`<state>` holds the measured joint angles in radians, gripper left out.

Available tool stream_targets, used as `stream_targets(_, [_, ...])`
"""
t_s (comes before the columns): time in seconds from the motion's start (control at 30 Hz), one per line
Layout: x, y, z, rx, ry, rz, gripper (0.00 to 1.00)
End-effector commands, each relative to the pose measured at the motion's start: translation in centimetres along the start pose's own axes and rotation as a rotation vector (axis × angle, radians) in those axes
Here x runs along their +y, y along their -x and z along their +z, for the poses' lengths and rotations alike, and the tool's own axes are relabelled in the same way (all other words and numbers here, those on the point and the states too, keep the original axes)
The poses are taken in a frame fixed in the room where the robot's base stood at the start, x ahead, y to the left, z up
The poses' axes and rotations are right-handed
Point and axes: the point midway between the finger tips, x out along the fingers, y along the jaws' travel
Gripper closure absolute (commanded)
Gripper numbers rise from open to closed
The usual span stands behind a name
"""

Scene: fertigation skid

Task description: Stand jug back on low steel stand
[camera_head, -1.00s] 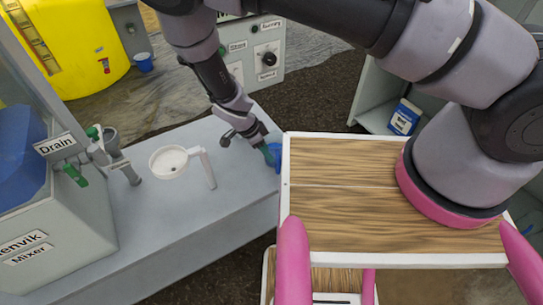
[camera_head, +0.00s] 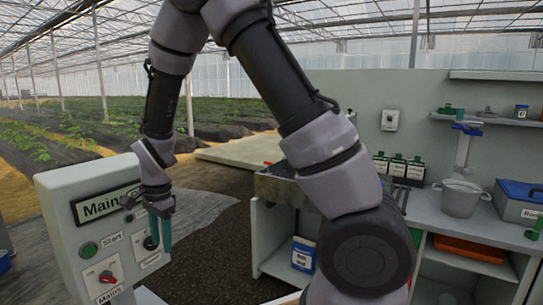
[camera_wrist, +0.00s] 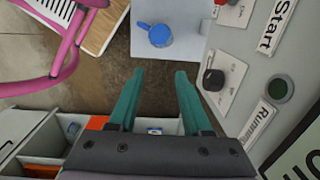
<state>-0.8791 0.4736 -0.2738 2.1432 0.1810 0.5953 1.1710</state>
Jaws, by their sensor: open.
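In the wrist view, a blue jug (camera_wrist: 156,35) with its handle toward the upper left rests on a light grey surface (camera_wrist: 180,14), close to its edge. The jug looks upright; I cannot tell whether this surface is the low steel stand. My gripper (camera_wrist: 158,76) is open and empty, apart from the jug, with dark floor between the fingers. In the head view, my gripper (camera_head: 160,238) hangs fingers down in front of the control panel (camera_head: 75,240). The jug does not show in the head view.
An open cabinet (camera_head: 262,250) holds a blue-and-white container (camera_head: 303,254). A bench at right carries a grey bucket (camera_head: 461,198) and several bottles.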

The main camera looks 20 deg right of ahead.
Motion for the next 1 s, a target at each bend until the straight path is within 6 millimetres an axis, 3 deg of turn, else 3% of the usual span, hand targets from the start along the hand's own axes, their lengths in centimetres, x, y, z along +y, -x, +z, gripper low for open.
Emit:
stream_targets(0.03, [0.2,3.3,-1.6,-0.027,0.016,-0.043,0.51])
stream_targets(0.2, [2.5,12.2,-6.1,-0.059,0.130,-0.172,0.51])
stream_targets(0.37, [6.5,19.5,-9.7,-0.024,0.248,-0.298,0.51])
stream_targets(0.5, [11.1,24.7,-11.9,0.059,0.354,-0.393,0.51])
stream_targets(0.63, [15.8,28.4,-13.0,0.171,0.452,-0.453,0.51])
stream_targets(0.8, [20.5,30.9,-13.3,0.312,0.551,-0.478,0.51])
stream_targets(1.0, [22.9,31.7,-13.1,0.394,0.608,-0.472,0.51])
